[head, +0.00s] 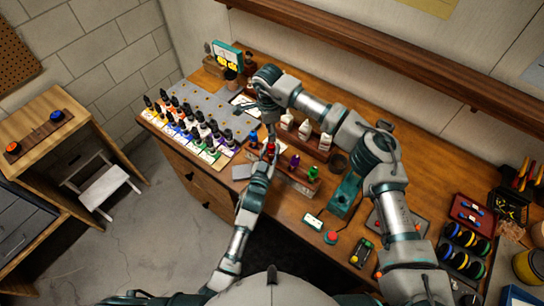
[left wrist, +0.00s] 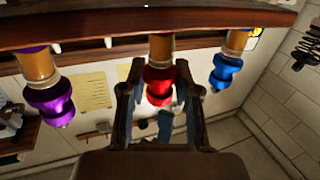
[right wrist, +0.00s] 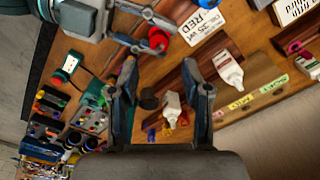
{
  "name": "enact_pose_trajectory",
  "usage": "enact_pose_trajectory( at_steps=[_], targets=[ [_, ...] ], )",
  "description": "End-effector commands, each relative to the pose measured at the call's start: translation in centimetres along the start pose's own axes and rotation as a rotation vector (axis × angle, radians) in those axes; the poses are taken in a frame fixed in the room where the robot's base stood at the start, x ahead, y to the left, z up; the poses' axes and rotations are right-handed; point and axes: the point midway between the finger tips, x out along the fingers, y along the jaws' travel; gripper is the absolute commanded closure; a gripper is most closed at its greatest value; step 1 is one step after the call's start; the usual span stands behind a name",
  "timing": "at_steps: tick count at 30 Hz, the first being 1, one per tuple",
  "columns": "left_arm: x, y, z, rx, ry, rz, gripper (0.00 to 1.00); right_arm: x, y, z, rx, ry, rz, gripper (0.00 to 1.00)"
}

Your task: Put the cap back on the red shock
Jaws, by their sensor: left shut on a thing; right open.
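In the left wrist view a red cap (left wrist: 158,88) sits in line with the bronze body of the red shock (left wrist: 160,48), touching it or nearly so; I cannot tell whether it is seated. My left gripper (left wrist: 158,98) is shut on this cap. Purple (left wrist: 50,100) and blue (left wrist: 226,70) capped shocks stand on either side in the wooden rack (left wrist: 110,25). In the head view the left gripper (head: 269,145) largely hides the red shock. My right gripper (right wrist: 164,88) is open and empty, above the bench near the white bottles (right wrist: 172,108).
White bottles (head: 304,130) stand in a wooden holder beside the shock rack. A card marked RED (right wrist: 207,25) lies near the left gripper. A teal stand (head: 343,195) is at the right.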

Motion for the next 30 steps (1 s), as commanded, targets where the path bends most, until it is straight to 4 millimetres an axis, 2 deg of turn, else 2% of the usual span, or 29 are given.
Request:
enact_pose_trajectory(
  at_steps=[6,12,17,25,30],
  targets=[
    [0.0,0.0,0.0,0.000,-0.001,0.000,1.00,3.6,0.1,0.0,0.001,-0.001,0.002,0.52],
    [0.0,0.0,0.0,0.000,-0.001,0.000,1.00,6.0,0.0,0.0,0.002,-0.002,0.000,0.52],
    [0.0,0.0,0.0,0.000,0.000,0.000,1.00,6.8,0.0,0.0,0.001,-0.001,-0.001,0.52],
    [0.0,0.0,0.0,0.000,-0.001,0.000,1.00,6.9,0.0,0.0,0.001,-0.001,-0.001,0.52],
    [0.0,0.0,0.0,0.000,-0.001,0.000,1.00,6.9,0.0,0.0,0.001,-0.002,-0.002,0.95]
  ],
)
